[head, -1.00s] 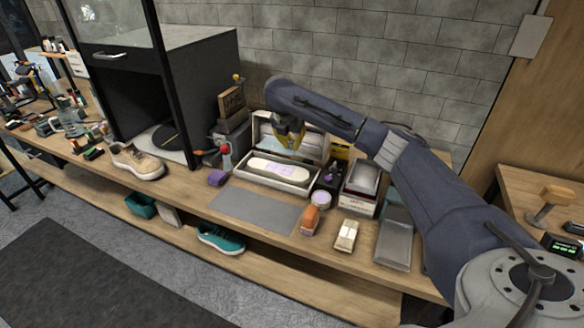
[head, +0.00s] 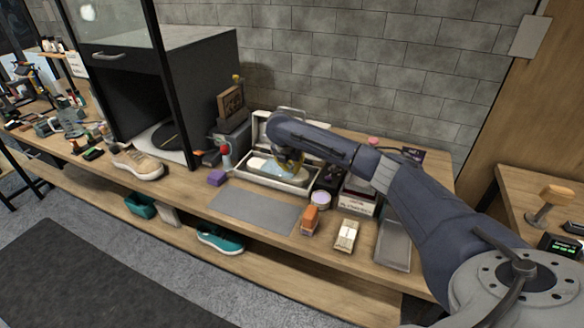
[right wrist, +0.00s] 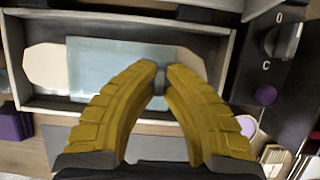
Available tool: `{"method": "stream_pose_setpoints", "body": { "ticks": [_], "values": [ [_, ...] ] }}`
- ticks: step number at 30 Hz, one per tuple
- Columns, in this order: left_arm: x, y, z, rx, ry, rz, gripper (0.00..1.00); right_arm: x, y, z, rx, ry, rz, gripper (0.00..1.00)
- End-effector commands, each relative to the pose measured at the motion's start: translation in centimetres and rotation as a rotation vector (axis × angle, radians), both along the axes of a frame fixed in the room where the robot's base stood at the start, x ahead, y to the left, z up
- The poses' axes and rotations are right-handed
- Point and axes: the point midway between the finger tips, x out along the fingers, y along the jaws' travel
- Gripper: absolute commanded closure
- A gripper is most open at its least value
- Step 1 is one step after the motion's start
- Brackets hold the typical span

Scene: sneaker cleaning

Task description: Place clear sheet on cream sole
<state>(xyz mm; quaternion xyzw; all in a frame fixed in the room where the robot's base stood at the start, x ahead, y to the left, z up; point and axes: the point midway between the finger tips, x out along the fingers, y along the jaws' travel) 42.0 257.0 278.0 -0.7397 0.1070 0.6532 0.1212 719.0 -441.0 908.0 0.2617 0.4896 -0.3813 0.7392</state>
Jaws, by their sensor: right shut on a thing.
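The cream sole (right wrist: 45,68) lies in an open box-like tray (right wrist: 120,18); in the head view the tray (head: 243,176) stands at the back of the bench. The clear sheet (right wrist: 100,62) is a pale bluish rectangle over the middle of the sole, whose left end sticks out past it. I cannot tell whether the sheet touches the sole. My right gripper (right wrist: 160,80) has yellow fingers shut on the sheet's right part. In the head view the right gripper (head: 288,163) is low over the tray, partly hidden by my arm. My left gripper is out of view.
A dark unit with a knob (right wrist: 282,40) stands close right of the tray. A grey mat (head: 255,210) lies clear in front.

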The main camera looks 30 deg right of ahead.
Motion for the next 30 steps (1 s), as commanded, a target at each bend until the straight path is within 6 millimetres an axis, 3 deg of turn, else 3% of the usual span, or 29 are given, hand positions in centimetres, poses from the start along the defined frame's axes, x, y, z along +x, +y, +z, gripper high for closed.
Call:
{"method": "stream_pose_setpoints", "body": {
  "ticks": [10,11,15,25,30],
  "values": [
    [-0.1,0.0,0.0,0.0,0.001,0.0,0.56,0.0,0.0,-0.3,-0.001,-0.001,-0.001,1.0],
    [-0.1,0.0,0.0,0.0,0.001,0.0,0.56,0.0,0.0,-0.2,-0.001,-0.001,-0.001,0.88],
    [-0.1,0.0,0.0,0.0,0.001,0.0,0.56,0.0,0.0,-0.2,-0.001,-0.001,-0.001,0.71],
    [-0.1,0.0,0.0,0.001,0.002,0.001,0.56,0.0,0.0,0.1,0.0,-0.002,-0.001,0.71],
    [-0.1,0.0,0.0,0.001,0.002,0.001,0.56,-0.4,0.6,1.8,0.0,-0.004,0.0,0.71]
  ]
}}
